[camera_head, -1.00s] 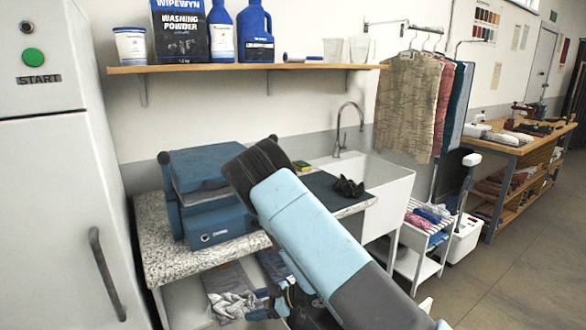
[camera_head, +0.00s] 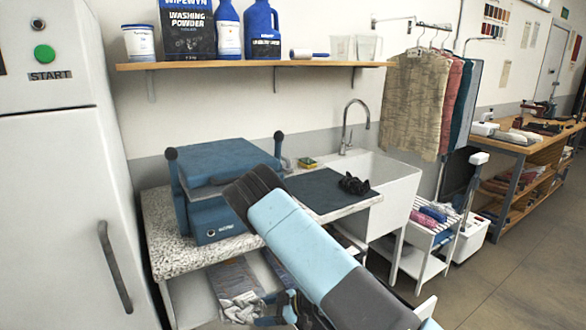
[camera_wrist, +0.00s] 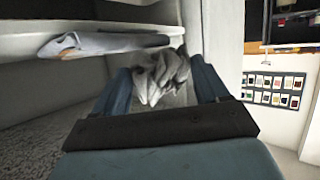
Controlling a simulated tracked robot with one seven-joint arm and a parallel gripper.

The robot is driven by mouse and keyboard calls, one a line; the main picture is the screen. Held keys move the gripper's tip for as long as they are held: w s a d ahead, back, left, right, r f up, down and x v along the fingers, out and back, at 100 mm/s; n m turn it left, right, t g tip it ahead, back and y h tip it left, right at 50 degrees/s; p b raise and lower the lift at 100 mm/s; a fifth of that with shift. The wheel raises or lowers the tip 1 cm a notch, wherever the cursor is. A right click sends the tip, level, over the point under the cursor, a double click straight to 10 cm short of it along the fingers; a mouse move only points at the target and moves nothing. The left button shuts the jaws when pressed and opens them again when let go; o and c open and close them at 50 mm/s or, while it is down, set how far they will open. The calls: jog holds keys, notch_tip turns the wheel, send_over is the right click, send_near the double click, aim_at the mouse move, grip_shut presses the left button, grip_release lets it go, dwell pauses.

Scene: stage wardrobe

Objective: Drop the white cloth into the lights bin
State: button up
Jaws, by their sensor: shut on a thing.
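The white cloth (camera_wrist: 158,76) is crumpled and pinched between the two fingers of my gripper (camera_wrist: 162,68) in the wrist view. In the head view a crumpled whitish cloth (camera_head: 240,308) shows low under the counter, beside my gripper, which is partly hidden by my own arm. I cannot make out a bin marked for lights in either view.
The speckled counter (camera_head: 155,225) carries a blue press (camera_head: 215,175) and a dark mat (camera_head: 320,190) with a black bundle (camera_head: 354,184). Folded cloths (camera_head: 232,276) lie below it. A sink (camera_head: 385,180) and a rack (camera_head: 428,228) stand right. Open floor (camera_head: 500,270) lies front right.

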jog(key=o, duration=1)
jog(key=shift+d, duration=0.1)
jog(key=v, duration=1.3)
jog(key=shift+s+d+r, duration=0.1)
jog(key=shift+d, duration=0.2)
